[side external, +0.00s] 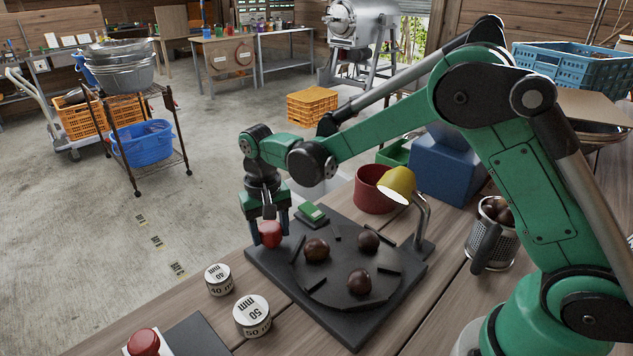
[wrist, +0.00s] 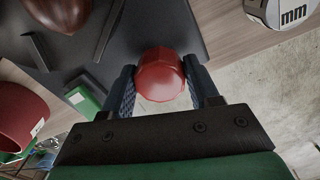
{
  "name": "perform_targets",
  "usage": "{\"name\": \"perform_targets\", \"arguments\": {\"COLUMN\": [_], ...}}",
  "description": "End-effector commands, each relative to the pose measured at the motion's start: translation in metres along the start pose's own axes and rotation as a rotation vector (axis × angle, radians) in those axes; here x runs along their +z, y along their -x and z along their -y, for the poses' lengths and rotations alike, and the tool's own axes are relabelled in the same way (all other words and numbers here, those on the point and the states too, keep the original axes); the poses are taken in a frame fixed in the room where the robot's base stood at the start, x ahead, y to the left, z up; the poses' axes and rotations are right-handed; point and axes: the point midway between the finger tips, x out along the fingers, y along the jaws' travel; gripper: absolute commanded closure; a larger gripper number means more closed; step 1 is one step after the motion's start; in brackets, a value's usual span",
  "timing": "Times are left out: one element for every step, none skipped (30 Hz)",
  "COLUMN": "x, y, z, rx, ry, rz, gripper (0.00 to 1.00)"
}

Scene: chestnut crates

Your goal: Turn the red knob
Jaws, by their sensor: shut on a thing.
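A faceted red knob (side external: 270,235) is at the left corner of a dark square board (side external: 357,333) on the wooden bench. My gripper (side external: 268,226) points down over that corner, with its two fingers shut on the knob, one on each side. In the wrist view the red knob (wrist: 160,74) sits between the blue finger pads. The knob's underside and its mount are hidden. A second red, rounded knob or button (side external: 143,341) is on a white base at the bottom left, apart from my gripper.
Several chestnuts (side external: 359,281) lie on the board's round plate among dark bars. A green-topped block (side external: 313,213), a yellow lamp (side external: 398,184) and a red pot (side external: 372,192) stand behind.

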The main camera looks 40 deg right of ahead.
Motion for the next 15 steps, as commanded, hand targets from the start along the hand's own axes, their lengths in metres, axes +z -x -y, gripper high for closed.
{"name": "perform_targets", "arguments": {"x": [-0.0011, -0.0011, -0.0011, -0.0011, -0.001, -0.0009, -0.0009, -0.0008, -0.0007, -0.0007, -0.0006, -0.0005, -0.0005, -0.0005, -0.0004], "y": [0.0004, 0.0004, 0.0004, 0.0003, 0.0003, 0.0003, 0.0002, 0.0002, 0.0002, 0.0002, 0.0002, 0.0001, 0.0001, 0.0001, 0.0006], "z": [0.0004, 0.0004, 0.0004, 0.0003, 0.0003, 0.0003, 0.0003, 0.0002, 0.0002, 0.0002, 0.0002, 0.0001, 0.0001, 0.0001, 0.0001], "rx": [-0.001, -0.001, -0.001, -0.001, -0.001, -0.001, -0.001, -0.001, -0.001, -0.001, -0.001, -0.001, -0.001, -0.001, 0.0], "ry": [0.0, 0.001, 0.001, 0.001, 0.001, 0.001, 0.001, 0.001, 0.001, 0.001, 0.001, 0.001, 0.001, 0.001, 0.001], "rz": [-0.005, -0.005, -0.005, -0.005, -0.004, -0.004, -0.004, -0.003, -0.003, -0.003, -0.003, -0.002, -0.002, -0.002, -0.002], "gripper": [0.98, 0.98, 0.98, 0.37, 0.29, 0.17, 0.14, 0.14, 0.14, 0.14, 0.14, 0.14, 0.14, 0.14, 0.14]}}
